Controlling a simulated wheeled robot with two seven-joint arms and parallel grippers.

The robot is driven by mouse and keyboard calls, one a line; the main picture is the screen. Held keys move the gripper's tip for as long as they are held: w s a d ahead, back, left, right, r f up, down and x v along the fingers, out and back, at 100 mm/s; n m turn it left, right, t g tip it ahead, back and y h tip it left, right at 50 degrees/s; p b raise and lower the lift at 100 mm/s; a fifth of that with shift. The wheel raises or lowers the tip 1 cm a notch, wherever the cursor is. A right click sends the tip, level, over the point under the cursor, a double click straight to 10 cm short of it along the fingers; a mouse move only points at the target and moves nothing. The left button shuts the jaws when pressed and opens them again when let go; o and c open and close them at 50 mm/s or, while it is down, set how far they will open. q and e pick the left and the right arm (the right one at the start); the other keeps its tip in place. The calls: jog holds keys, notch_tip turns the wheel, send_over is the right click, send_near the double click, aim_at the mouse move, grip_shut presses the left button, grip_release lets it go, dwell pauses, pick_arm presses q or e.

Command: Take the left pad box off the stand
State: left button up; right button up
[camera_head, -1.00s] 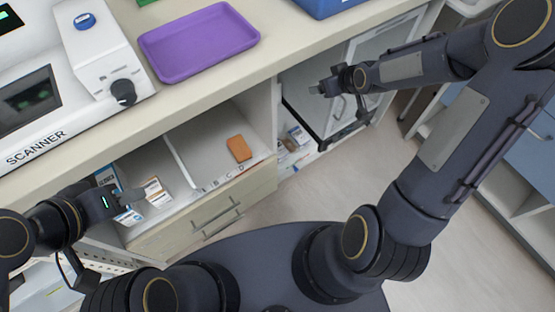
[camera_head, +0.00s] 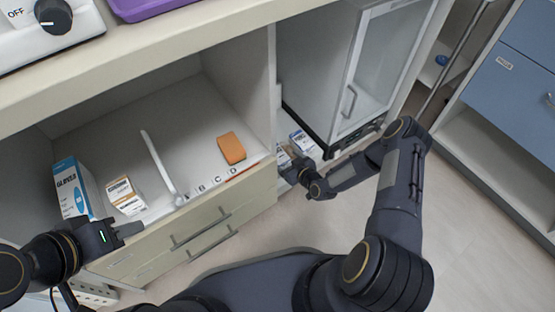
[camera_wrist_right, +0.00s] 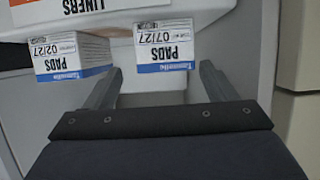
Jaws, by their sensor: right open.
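Two white pad boxes with blue bands stand side by side on a white stand (camera_wrist_right: 215,12), whose front reads LINERS. The right wrist view is upside down. The left pad box (camera_wrist_right: 164,46), marked 07/27, shows there between the fingers of my right gripper (camera_wrist_right: 160,78). The right pad box (camera_wrist_right: 70,58), marked 02/27, is beyond the other finger. My right gripper is open and empty, just in front of the boxes. In the head view my right gripper (camera_head: 294,158) partly hides them; the right box (camera_head: 301,141) shows better. My left gripper (camera_head: 128,229) is near the drawer front; its jaws are unclear.
An open cabinet bay holds a gloves box (camera_head: 73,187), a small white-and-orange box (camera_head: 123,195), a divider (camera_head: 158,165) and an orange block (camera_head: 231,148). A glass-door cabinet (camera_head: 372,65) stands close right of the pad boxes. Floor is free in front.

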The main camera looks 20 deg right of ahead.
aim_at(279, 157)
jog(key=x, duration=0.1)
jog(key=b+x, duration=0.2)
jog(key=x, duration=0.1)
jog(key=shift+s+a+f, duration=0.25)
jog(key=shift+w+a+f, duration=0.1)
jog(key=shift+w+a, duration=0.05)
jog(key=shift+w, duration=0.3)
jog(key=c, duration=1.1)
